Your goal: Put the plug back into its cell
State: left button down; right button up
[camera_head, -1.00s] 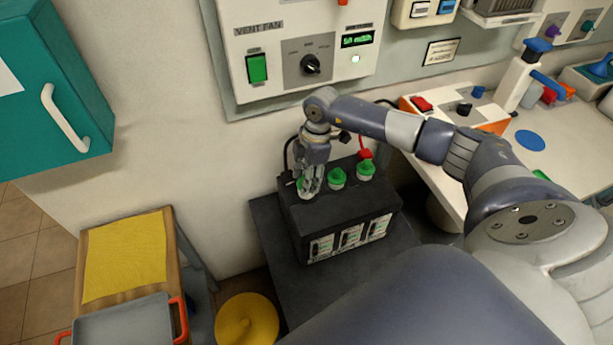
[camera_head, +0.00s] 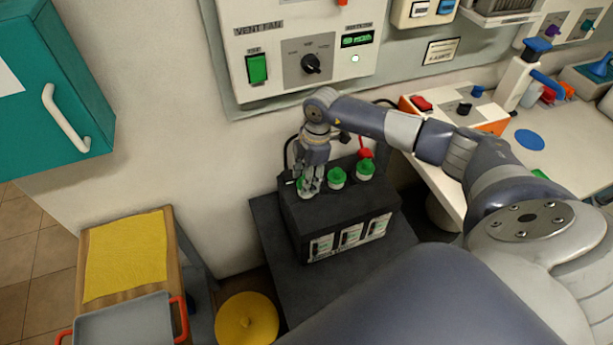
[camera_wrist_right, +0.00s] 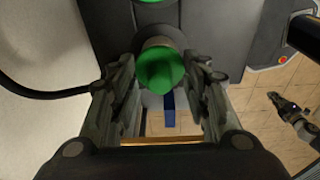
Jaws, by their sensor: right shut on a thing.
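The black battery (camera_head: 325,215) stands on a dark stand below the wall panel. Two green-topped plugs, the middle one (camera_head: 336,178) and the right one (camera_head: 365,170), sit on its top. My right gripper (camera_head: 310,189) points down at the battery's left cell, shut on a third green plug (camera_wrist_right: 160,70), which is between its fingers in the right wrist view. The fingers partly hide this plug in the head view. I cannot tell how deep it sits in the cell. A jointed dark part at the wrist view's right edge looks like my left gripper (camera_wrist_right: 288,106); its jaws are unclear.
A red clamp (camera_head: 365,154) with a cable is behind the right plug. A black cable curves beside the battery's left end. A yellow cloth (camera_head: 125,255) and a grey tray (camera_head: 125,320) lie on a trolley at left. The vent fan panel (camera_head: 300,50) hangs behind.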

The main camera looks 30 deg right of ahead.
jog(key=o, duration=0.9)
jog(key=shift+r, duration=0.15)
jog(key=shift+r+p, duration=3)
jog(key=shift+r, duration=0.45)
grip_shut()
jog(key=shift+f, duration=0.3)
